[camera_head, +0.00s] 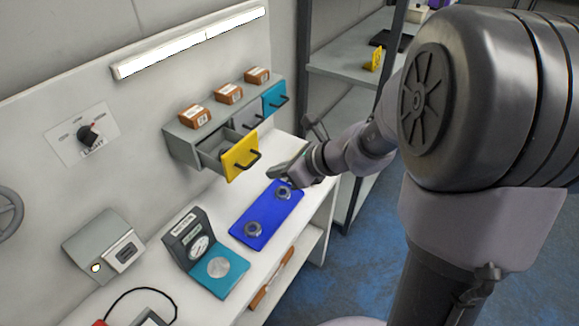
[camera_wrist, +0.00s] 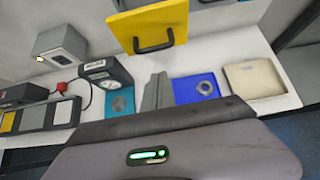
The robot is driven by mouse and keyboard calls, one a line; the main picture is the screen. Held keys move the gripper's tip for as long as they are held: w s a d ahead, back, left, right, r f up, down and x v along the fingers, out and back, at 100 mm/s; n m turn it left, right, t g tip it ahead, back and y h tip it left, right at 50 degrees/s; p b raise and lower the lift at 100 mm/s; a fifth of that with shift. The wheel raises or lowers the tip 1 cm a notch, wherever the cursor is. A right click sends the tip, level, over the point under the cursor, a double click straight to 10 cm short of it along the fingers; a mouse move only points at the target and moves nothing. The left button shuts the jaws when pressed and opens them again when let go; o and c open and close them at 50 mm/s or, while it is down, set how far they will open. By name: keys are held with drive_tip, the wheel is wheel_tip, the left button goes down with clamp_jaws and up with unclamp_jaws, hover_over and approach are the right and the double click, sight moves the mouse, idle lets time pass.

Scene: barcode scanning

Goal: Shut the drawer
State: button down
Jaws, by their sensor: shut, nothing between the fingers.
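A black handle (camera_head: 247,161) is on the front. The yellow front also shows at the top of the wrist view (camera_wrist: 178,17), cut off by the frame edge. My gripper (camera_head: 270,173) is shut and empty, to the right of and slightly below the yellow front, apart from it. Its closed fingers show in the wrist view (camera_wrist: 157,88), below the handle.
A grey drawer (camera_head: 246,119) and a teal drawer (camera_head: 275,97) are in the same unit, with small brown boxes (camera_head: 229,93) on top. A blue mat (camera_head: 268,212) with round metal parts lies in front. A dial gauge (camera_head: 200,246) stands left of it. A beige container (camera_wrist: 254,78) is at right.

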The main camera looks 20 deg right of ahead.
sight(242, 147)
drive_tip(key=shift+w+a+r, duration=0.25)
drive_tip(key=shift+w+a, duration=0.25)
drive_tip(key=shift+w, duration=0.15)
drive_tip(key=shift+w+a+r, duration=0.25)
drive_tip(key=shift+w+a, duration=0.2)
drive_tip(key=shift+w, duration=0.2)
drive_tip(key=w+a, duration=0.1)
drive_tip(key=w, duration=0.1)
drive_tip(key=w+a, duration=0.2)
drive_tip(key=w+a+p, duration=0.1)
drive_tip(key=w+a, duration=0.1)
drive_tip(key=w, duration=0.1)
drive_tip(key=shift+w+a+r, duration=0.1)
drive_tip(key=shift+a, duration=0.1)
